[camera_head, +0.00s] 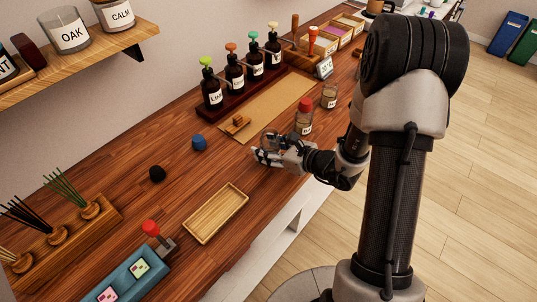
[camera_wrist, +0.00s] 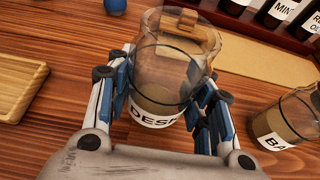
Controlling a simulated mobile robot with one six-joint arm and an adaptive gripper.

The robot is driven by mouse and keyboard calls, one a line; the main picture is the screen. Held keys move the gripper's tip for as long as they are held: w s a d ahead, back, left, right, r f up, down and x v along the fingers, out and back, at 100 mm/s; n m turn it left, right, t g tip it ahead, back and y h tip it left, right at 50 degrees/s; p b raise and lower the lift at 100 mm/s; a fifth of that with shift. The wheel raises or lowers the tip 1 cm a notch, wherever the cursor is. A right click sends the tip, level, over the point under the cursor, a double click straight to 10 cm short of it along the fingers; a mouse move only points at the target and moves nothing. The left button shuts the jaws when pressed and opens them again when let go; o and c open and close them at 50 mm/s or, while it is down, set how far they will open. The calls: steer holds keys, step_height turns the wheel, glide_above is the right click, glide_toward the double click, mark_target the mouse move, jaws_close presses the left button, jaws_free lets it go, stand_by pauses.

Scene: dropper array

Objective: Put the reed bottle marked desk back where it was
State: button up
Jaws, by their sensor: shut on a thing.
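In the head view my gripper (camera_head: 268,153) is over the middle of the wooden counter, and the held bottle (camera_head: 269,139) shows only partly beside the fingers. I cannot tell whether its base touches the counter. Bundles of reeds (camera_head: 66,190) stand in round wooden pieces on a wooden rack (camera_head: 105,218) at the left.
A bottle labelled "BA" (camera_wrist: 268,133) stands close right of my gripper. The head view shows a red-topped jar (camera_head: 304,120), a glass jar (camera_head: 329,98), a wooden piece (camera_head: 237,124), an empty tray (camera_head: 190,234), a blue ball (camera_head: 199,142) and a dark ball (camera_head: 157,173).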

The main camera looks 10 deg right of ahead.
steer(key=shift+f, duration=1.05)
steer(key=shift+f+b, duration=0.25)
steer(key=shift+b, duration=0.2)
steer(key=o, duration=1.2)
steer(key=shift+r, duration=0.1)
